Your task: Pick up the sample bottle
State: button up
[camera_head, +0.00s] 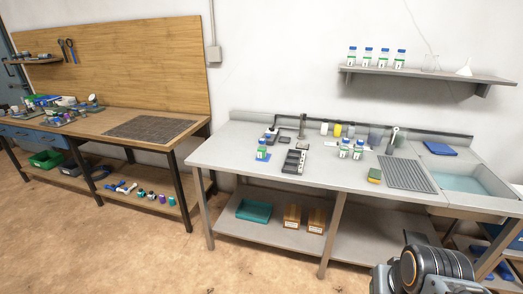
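Several small bottles with blue caps and green-and-white labels are in view, and I cannot tell which one the task means. Two sample bottles stand close together on the grey counter (240,150), the left one (344,148) and the right one (358,149). Another blue-capped bottle (262,153) stands at the counter's left part, by a small dark device. Several more similar bottles (368,56) stand in a row on the wall shelf. Only a part of my arm shows at the bottom right. My gripper's fingers are not in view.
A sink (462,184) with water and a ribbed drainboard (408,174) lie at the counter's right. A sponge (374,175) is near the front edge. A dark rack (294,161) stands mid-counter. A wooden workbench (165,128) is at left. The floor before the counter is clear.

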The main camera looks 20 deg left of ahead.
aim_at(262, 149)
jog(key=u, duration=0.4)
jog(key=k, duration=0.45)
jog(key=u, duration=1)
jog(key=i, duration=1.3)
jog(key=z, duration=1.2)
jog(key=i, duration=0.3)
jog(key=z, duration=0.2)
